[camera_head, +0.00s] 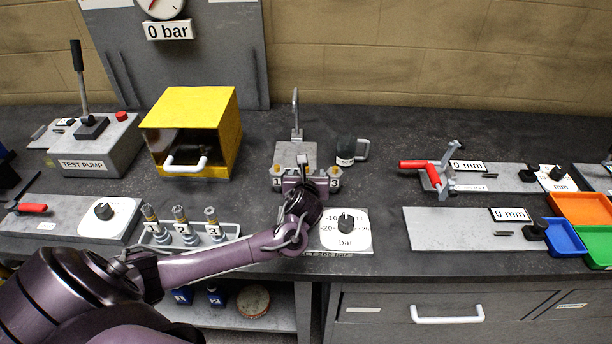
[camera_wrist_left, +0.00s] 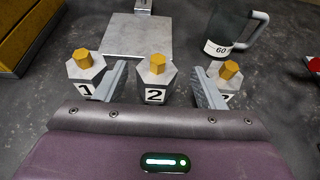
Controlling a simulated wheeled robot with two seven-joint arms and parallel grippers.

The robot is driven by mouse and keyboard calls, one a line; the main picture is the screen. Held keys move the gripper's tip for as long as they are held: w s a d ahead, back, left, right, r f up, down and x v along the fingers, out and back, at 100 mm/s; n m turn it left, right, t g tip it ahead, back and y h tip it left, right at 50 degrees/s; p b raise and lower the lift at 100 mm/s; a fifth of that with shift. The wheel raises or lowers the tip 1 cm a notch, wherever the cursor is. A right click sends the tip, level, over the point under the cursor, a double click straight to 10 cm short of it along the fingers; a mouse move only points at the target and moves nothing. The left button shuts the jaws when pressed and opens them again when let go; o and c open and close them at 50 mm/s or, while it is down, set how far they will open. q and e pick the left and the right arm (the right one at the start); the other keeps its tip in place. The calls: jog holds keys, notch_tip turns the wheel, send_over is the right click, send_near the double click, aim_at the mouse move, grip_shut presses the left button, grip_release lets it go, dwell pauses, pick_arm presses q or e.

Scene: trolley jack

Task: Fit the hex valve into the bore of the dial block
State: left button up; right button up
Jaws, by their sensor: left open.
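Three grey hex pieces with yellow tops, numbered 1 (camera_wrist_left: 85,70), 2 (camera_wrist_left: 156,75) and 3 (camera_wrist_left: 225,78), stand in a row in the left wrist view. In the head view, piece 1 (camera_head: 278,174) and piece 3 (camera_head: 335,173) show either side of my gripper. My left gripper (camera_head: 304,169) is open, its fingers (camera_wrist_left: 160,72) on either side of piece 2. I cannot tell whether they touch it. A grey plate with a white dial marked bar (camera_head: 345,243) and a black knob (camera_head: 346,223) lies just in front. I cannot make out a bore.
A tray (camera_head: 230,232) with several numbered fittings (camera_head: 181,228) is at left. A metal block (camera_wrist_left: 137,38) and a dark mug (camera_head: 345,149) stand behind the hex pieces. A yellow box (camera_head: 222,125) is at back left; a red-handled clamp (camera_head: 418,165) is at right.

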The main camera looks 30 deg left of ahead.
pick_arm(q)
jog(key=shift+p+x, duration=0.45)
jog(key=shift+x, duration=0.7)
jog(key=shift+w+a+f, duration=0.65)
jog(key=shift+w+f, duration=0.05)
jog(key=shift+w, duration=0.05)
jog(key=shift+w+a+f, duration=0.1)
jog(key=shift+w, duration=0.05)
jog(key=c, duration=1)
jog(key=shift+c, duration=1.2)
pick_arm(e)
jog(key=shift+s+r, duration=0.15)
jog(key=shift+r, duration=0.5)
